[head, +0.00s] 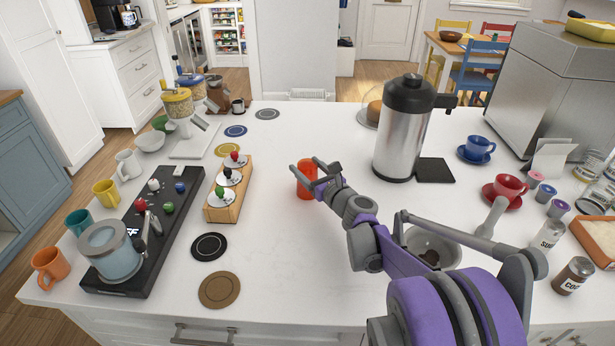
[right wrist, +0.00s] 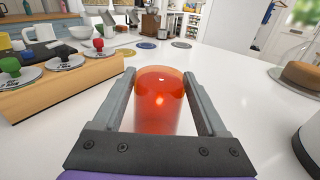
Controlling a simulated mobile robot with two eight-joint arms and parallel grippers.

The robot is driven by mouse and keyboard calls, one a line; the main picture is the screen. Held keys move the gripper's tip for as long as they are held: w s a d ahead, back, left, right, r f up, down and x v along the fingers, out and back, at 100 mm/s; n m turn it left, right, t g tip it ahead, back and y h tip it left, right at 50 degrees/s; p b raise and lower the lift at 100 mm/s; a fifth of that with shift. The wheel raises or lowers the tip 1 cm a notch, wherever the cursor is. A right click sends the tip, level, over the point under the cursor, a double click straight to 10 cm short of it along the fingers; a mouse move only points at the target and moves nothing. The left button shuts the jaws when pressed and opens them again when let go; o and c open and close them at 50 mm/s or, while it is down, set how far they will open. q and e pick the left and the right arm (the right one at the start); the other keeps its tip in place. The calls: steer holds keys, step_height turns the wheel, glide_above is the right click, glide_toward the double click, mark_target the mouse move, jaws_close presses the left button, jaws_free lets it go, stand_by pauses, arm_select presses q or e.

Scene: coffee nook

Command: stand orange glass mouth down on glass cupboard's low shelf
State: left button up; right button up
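The orange glass (head: 306,181) stands upright on the white counter in the middle of the head view. In the right wrist view the glass (right wrist: 160,100) has a rounded top that looks closed; its mouth is not visible. My right gripper (head: 305,164) is at the glass, with one finger on each side of it. In the right wrist view the fingers (right wrist: 159,78) look spread, with narrow gaps beside the glass. My left gripper is out of view. I cannot make out the glass cupboard or its low shelf in these frames.
A wooden rack (head: 229,190) with small-handled pieces stands left of the glass. A tall steel dispenser (head: 403,130) stands to the right, and a bowl (head: 433,245) sits near my right arm. Coasters (head: 220,289) lie at the front left. The counter around the glass is clear.

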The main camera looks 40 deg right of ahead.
jaws_close()
